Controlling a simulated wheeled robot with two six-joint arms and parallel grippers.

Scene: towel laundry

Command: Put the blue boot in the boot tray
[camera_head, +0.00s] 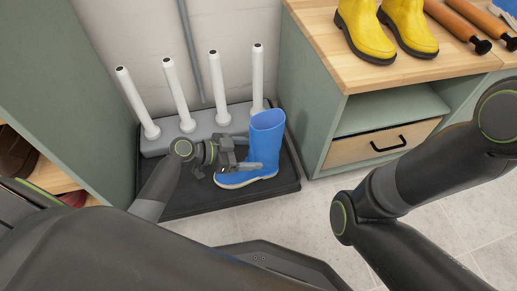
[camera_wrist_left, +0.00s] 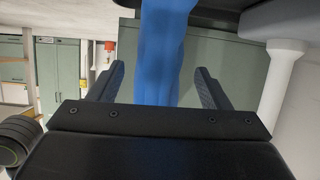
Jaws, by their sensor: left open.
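The blue boot (camera_head: 264,146) stands upright on the right part of the black boot tray (camera_head: 186,204), its toe pointing left toward the front. My left gripper (camera_head: 246,167) is beside the boot at its lower shaft, low over the tray. In the left wrist view the blue boot (camera_wrist_left: 165,50) rises between the two open fingers (camera_wrist_left: 158,88), with gaps showing on both sides. My right gripper is not in view; only the right arm's links show at the right.
A grey base with several white upright posts (camera_head: 170,90) stands along the back of the tray. A green cabinet (camera_head: 310,110) with a wooden top holding yellow boots (camera_head: 366,30) is close on the right. Another green cabinet (camera_head: 80,90) is on the left. Tiled floor lies in front.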

